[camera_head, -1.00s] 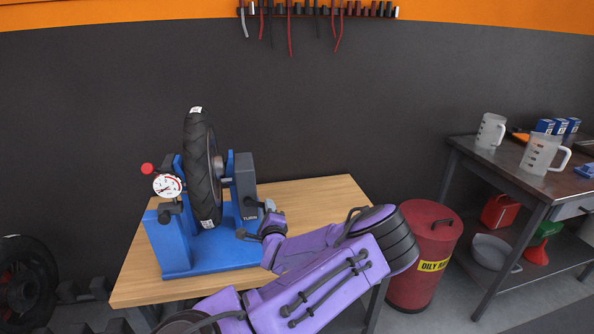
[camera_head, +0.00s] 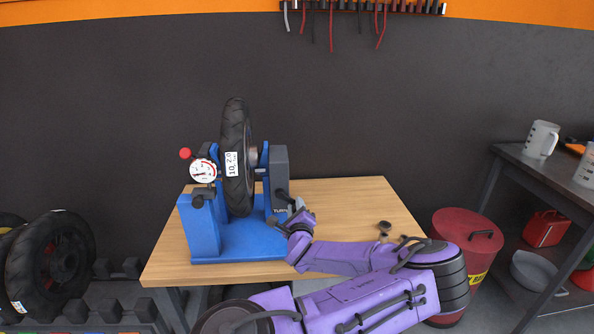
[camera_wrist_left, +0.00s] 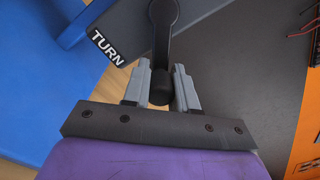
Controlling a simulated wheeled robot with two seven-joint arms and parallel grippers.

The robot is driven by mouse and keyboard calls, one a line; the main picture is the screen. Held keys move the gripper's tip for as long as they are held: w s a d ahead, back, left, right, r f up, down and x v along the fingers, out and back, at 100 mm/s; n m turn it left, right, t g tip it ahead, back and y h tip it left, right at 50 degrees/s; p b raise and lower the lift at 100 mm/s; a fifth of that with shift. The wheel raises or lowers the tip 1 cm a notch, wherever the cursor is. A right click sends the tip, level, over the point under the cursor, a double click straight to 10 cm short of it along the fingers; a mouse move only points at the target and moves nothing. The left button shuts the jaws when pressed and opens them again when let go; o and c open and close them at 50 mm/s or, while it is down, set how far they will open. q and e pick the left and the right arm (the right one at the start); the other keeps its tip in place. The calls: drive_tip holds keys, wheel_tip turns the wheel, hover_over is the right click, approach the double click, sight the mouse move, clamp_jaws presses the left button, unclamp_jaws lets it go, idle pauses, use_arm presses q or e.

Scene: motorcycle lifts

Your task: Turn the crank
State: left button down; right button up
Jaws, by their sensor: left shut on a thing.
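The black crank (camera_wrist_left: 163,35) comes off the dark grey housing (camera_head: 279,165) on the right side of a blue wheel stand (camera_head: 200,225). The housing carries a "TURN" label. My left gripper (camera_head: 298,218) is at the crank in the head view. In the left wrist view its two grey fingers (camera_wrist_left: 160,84) are shut on the crank's handle (camera_wrist_left: 159,90), one on each side. A black tyre (camera_head: 236,140) stands upright in the stand, with a white label (camera_head: 231,164) facing me. My purple left forearm hides part of the table. My right gripper is not in view.
The stand is on a wooden table (camera_head: 375,200) with bare top to its right. A round red-and-white gauge (camera_head: 203,168) is on the stand's left. A red bin (camera_head: 468,230) and a metal bench (camera_head: 560,185) stand right; loose tyres (camera_head: 50,265) stand left.

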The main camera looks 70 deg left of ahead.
use_arm(q)
drive_tip(key=shift+w+r, duration=0.1)
drive_tip(key=shift+r, duration=0.05)
drive_tip(key=c, duration=0.9)
unclamp_jaws()
drive_tip(key=shift+d, duration=0.2)
drive_tip(key=b+v, duration=0.2)
drive_tip(key=v, duration=0.8)
drive_tip(key=shift+d, duration=0.15)
